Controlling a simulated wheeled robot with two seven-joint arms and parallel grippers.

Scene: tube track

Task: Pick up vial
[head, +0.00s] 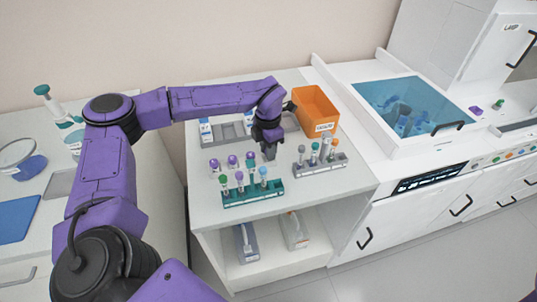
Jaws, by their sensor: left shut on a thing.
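My left gripper (269,152) points down over the middle of the white table. It is shut on a vial that I can barely make out between the fingers, just behind the green rack. The green rack (254,198) holds several upright vials, among them a purple-capped vial (239,178), a green-capped vial (224,182) and a blue-capped vial (263,174). More purple caps show behind them. A grey rack (322,168) to the right of the gripper holds several vials with grey, teal and orange caps. My right gripper is not in view.
An orange bin (318,108) and a grey tray (228,132) stand behind the gripper. A blue-lidded machine (412,106) is on the right. A side counter with a bottle (68,128) is on the left. The table (330,195) is clear in front of the grey rack.

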